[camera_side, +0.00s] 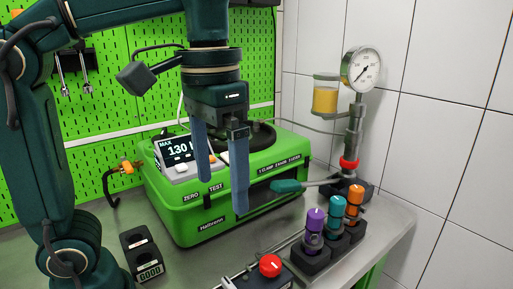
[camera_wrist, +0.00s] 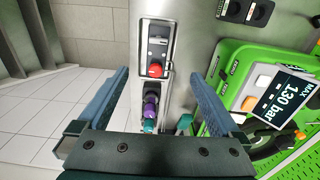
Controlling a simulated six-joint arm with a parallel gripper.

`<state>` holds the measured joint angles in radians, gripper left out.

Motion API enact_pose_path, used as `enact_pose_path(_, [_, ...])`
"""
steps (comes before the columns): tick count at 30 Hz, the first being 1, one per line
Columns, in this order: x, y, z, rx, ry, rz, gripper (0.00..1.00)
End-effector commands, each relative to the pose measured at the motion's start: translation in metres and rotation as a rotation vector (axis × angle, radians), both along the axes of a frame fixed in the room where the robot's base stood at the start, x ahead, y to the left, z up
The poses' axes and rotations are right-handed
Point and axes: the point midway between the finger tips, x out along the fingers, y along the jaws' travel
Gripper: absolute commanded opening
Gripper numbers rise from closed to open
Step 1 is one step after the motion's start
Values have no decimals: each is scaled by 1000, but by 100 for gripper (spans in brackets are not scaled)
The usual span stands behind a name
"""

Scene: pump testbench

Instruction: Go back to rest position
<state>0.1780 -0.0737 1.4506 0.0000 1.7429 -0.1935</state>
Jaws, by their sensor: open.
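My gripper (camera_side: 220,170) is open and empty, with its two blue fingers pointing down in front of the green pump tester in the side view. The green tester (camera_side: 190,225) stands on the bench, and its display (camera_side: 178,148) reads MAX 130 bar. In the wrist view, my gripper (camera_wrist: 160,85) shows a wide gap between its fingers. Through that gap I see the grey bench, a red button (camera_wrist: 156,70) on a box and the coloured knobs (camera_wrist: 150,108). The tester also shows at the right of the wrist view (camera_wrist: 232,60).
A pressure gauge (camera_side: 362,70) on a post stands at the back right. Purple (camera_side: 314,222), teal (camera_side: 337,206) and orange (camera_side: 357,194) knobs line the bench's right side. A red button (camera_side: 270,265) is at the front. A black block (camera_side: 138,245) stands front left. A green pegboard (camera_side: 115,90) is behind.

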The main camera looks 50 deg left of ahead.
Motion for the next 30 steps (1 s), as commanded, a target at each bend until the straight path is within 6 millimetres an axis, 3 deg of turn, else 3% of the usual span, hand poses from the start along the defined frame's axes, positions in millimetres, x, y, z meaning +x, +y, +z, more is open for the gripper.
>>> enact_pose_path(8, [2, -3, -16, 5, 25, -16, 100])
enact_pose_path(24, [1, -3, -89, 4, 25, -15, 100])
enact_pose_path(30, [2, -3, -103, 4, 23, -15, 100])
